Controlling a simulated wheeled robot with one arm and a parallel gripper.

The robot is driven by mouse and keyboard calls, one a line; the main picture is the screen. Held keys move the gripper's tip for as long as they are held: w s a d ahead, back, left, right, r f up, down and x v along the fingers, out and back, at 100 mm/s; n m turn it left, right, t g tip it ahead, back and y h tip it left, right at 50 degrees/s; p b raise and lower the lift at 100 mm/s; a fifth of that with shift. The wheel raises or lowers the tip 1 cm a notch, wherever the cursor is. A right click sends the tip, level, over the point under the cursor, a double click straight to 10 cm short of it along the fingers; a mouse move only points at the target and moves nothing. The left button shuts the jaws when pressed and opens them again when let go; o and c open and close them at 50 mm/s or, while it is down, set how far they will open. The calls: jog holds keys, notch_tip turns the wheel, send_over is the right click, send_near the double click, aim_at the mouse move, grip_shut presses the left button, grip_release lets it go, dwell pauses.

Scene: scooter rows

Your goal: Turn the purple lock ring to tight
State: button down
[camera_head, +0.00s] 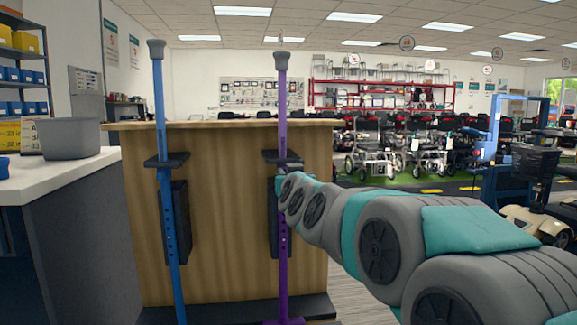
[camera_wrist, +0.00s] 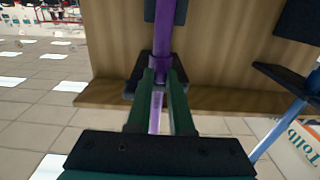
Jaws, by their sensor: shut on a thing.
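A purple two-part pole (camera_head: 282,110) stands upright at the wooden counter, with a grey cap on top and a dark bracket (camera_head: 283,157) around it. My gripper reaches the pole just below this bracket; its fingertips are hard to make out there. In the wrist view, which looks upside down, my gripper's two green fingers (camera_wrist: 163,78) are shut around the pole where the dark thicker tube meets the pale thinner one. The purple lock ring (camera_wrist: 162,64) appears to be between the fingertips, partly hidden by them. Its tight mark is not readable.
A similar blue pole (camera_head: 160,110) stands to the left with its own bracket. The wooden counter panel (camera_head: 225,220) is close behind both poles. A white counter (camera_head: 55,175) with a grey bin (camera_head: 72,140) is at left. Scooters and walkers stand far back right.

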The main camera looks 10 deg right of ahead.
dwell(0.4)
jog(key=c, duration=0.8)
grip_release()
jog(key=shift+s, duration=0.1)
jog(key=s, duration=0.7)
jog(key=shift+s, duration=0.3)
jog(key=shift+a+f, duration=0.1)
